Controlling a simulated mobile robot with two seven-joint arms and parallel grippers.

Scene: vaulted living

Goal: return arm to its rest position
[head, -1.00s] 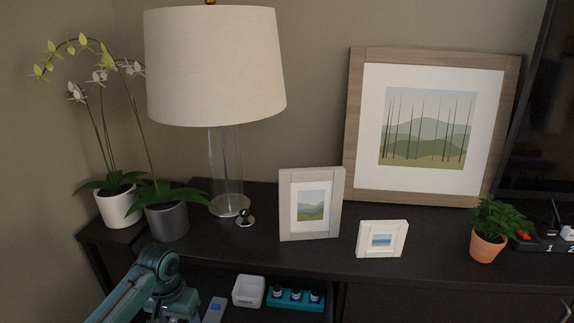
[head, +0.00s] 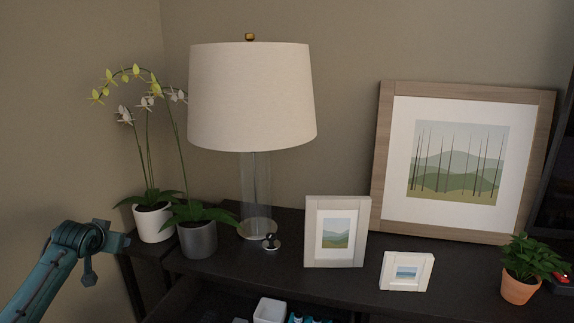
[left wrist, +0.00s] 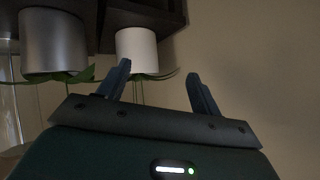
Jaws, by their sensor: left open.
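My left arm (head: 62,262) comes in from the left in the head view, bent, with its near end beside the left end of the dark cabinet. In the left wrist view my left gripper (left wrist: 158,68) shows two dark fingers spread apart with nothing between them. That view looks upside down, with a white pot (left wrist: 136,50) and a grey pot (left wrist: 54,42) beyond the fingers. The gripper looks apart from both pots. My right gripper is in neither view.
A white container (head: 270,311) sits on the lower shelf. Bare wall is behind my arm.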

